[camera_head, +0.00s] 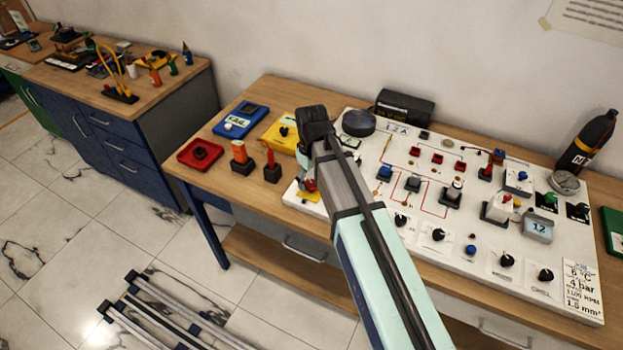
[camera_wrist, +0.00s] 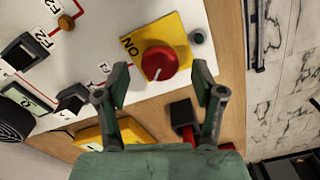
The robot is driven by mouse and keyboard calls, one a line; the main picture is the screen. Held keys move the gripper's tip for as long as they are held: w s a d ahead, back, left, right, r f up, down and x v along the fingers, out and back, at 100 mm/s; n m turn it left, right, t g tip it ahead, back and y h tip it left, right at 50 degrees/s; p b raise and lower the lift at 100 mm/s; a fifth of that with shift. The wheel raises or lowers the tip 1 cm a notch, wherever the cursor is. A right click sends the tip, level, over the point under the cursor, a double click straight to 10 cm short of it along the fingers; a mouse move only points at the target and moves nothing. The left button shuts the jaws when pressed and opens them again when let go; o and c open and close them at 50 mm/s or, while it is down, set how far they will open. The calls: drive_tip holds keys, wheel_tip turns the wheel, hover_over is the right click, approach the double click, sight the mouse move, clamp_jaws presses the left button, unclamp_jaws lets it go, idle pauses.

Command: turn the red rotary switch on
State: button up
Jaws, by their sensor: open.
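The red rotary switch (camera_wrist: 159,61) is a round red knob on a yellow plate (camera_wrist: 183,48) marked "ON" at its left in the wrist view. A white line on the knob points down and slightly left, away from the "ON" mark. In the head view the red knob (camera_head: 310,185) shows at the left end of the white panel (camera_head: 400,157), partly hidden by my gripper.
A small dark round part (camera_wrist: 198,37) sits on the panel beside the yellow plate. Left of the panel stand a yellow box (camera_head: 281,136), a red tray (camera_head: 186,157) and two black-based parts with orange and red tops. Several black knobs line the panel's front.

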drive_tip(key=shift+f, duration=0.7)
drive_tip(key=c, duration=1.1)
drive_tip(key=shift+c, duration=0.2)
